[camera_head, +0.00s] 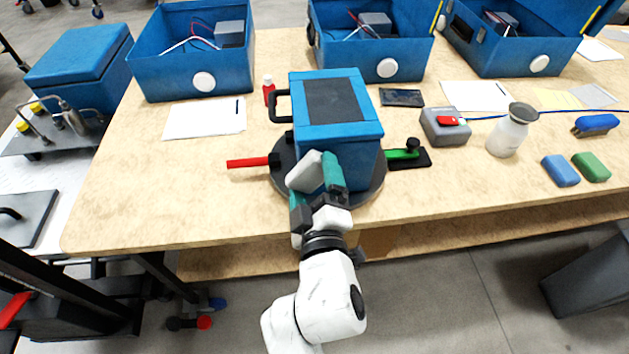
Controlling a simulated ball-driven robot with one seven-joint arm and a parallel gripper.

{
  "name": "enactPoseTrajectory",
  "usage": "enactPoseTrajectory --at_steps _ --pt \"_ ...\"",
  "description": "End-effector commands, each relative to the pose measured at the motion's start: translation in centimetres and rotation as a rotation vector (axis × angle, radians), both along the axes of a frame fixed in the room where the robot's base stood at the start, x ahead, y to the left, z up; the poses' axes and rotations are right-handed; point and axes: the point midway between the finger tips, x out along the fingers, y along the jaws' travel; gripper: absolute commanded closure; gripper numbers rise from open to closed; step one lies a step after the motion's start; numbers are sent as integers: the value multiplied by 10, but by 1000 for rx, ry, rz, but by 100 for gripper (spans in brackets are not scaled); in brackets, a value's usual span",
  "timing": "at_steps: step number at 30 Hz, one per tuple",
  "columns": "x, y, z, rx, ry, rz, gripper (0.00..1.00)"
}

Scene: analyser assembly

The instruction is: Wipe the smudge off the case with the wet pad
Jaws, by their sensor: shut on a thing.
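The blue case (358,150) stands upright on a dark round turntable (370,190) near the table's front edge. It has a dark panel on top and a black handle at its upper left. My gripper (319,180), with teal fingers, is in front of the case's lower front face. It is shut on a pale block (304,172), which looks like the wet pad. The pad is at or very near the front face; I cannot tell whether it touches. No smudge shows; my gripper and the pad hide part of the front face.
A red bar (248,162) sticks out left of the turntable, and a green-handled clamp (403,154) sits right. Open blue cases line the back.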

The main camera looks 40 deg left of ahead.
Motion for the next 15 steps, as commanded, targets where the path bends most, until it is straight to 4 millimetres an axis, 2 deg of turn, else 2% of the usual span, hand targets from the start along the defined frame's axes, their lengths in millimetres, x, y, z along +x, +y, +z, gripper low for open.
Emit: enactPoseTrajectory --at_steps 15 --pt "-28 -34 1 -1 2 -2 32"
